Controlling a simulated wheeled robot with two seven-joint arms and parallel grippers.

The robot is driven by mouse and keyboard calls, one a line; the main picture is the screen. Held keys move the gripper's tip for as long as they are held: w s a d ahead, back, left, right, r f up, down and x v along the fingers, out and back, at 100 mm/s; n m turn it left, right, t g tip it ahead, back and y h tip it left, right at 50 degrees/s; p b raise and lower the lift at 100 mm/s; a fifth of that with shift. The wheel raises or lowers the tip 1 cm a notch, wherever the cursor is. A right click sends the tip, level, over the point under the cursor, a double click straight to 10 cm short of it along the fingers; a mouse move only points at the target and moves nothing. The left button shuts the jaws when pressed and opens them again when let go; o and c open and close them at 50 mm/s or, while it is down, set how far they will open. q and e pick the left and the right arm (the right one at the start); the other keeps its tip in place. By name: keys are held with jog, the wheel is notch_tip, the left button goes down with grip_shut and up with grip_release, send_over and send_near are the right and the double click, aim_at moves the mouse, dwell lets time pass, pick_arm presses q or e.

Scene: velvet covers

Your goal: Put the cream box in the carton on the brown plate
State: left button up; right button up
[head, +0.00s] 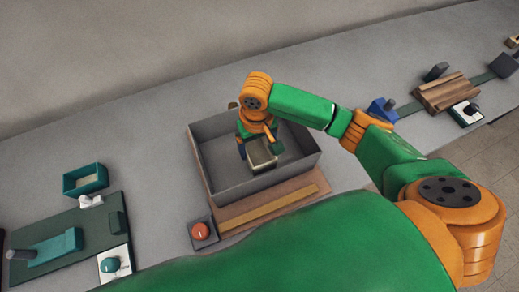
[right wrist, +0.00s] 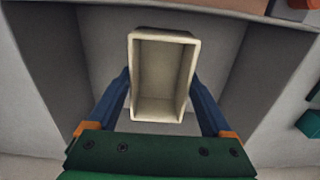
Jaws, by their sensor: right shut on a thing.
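The cream box (head: 262,160) is an open-topped, empty box. My right gripper (head: 257,149) reaches down into the grey carton (head: 250,186) and is shut on the box. In the right wrist view the cream box (right wrist: 160,78) sits upright between the two blue fingers, with the carton's grey walls (right wrist: 58,60) around it. The box is within the carton's walls, but I cannot tell whether it touches the floor. The carton stands on the brown plate (head: 245,207). My left gripper is not in view.
A red button on a dark block (head: 201,233) is beside the plate. At left are a teal open box (head: 85,179) and a dark green mat (head: 75,222) with teal parts. At right are a blue block (head: 382,110) and a wooden rack (head: 441,93).

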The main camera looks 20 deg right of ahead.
aim_at(257, 156)
notch_tip(257, 156, down, 5)
jog(key=shift+s+a, duration=0.1)
jog(key=shift+s, duration=0.05)
jog(key=shift+f, duration=0.3)
jog(key=o, duration=1.2)
notch_tip(257, 156, up, 12)
jog(key=shift+r+p, duration=0.1)
jog(key=shift+p, duration=0.3)
